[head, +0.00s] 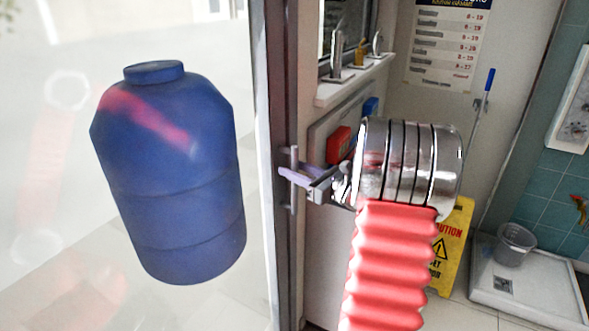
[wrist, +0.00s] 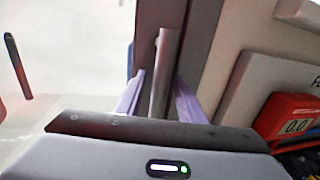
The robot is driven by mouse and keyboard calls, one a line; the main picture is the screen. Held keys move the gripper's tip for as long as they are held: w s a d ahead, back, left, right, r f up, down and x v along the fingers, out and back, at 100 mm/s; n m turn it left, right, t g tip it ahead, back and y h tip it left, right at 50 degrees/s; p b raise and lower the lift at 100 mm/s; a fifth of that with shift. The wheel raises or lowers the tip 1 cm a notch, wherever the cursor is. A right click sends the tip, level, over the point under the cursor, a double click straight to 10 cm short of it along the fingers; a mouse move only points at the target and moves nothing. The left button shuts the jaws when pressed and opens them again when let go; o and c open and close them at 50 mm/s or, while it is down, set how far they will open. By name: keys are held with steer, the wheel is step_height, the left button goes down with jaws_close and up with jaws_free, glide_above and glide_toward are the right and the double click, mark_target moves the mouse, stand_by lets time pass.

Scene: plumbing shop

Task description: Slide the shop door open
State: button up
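The shop door (head: 278,120) is a large glass panel with a dark upright frame at the left of the head view. Its vertical metal bar handle (head: 294,203) stands on that frame. The handle (wrist: 162,60) also shows in the wrist view, rising between two purple fingers. My gripper (head: 290,174) reaches the handle from the right, one finger on each side of the bar. In the wrist view, my gripper (wrist: 160,85) appears open, with narrow gaps beside the bar. Contact with the bar is not clear.
A dark blue tank (head: 170,170) shows in the glass area at left. Right of the door frame are a shelf with taps (head: 350,78), a yellow caution sign (head: 452,250), and a shower tray (head: 520,290) with a grey bucket (head: 515,243). A red box (wrist: 290,115) is at right.

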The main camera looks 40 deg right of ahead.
steer(key=shift+c, duration=0.4)
jaws_close()
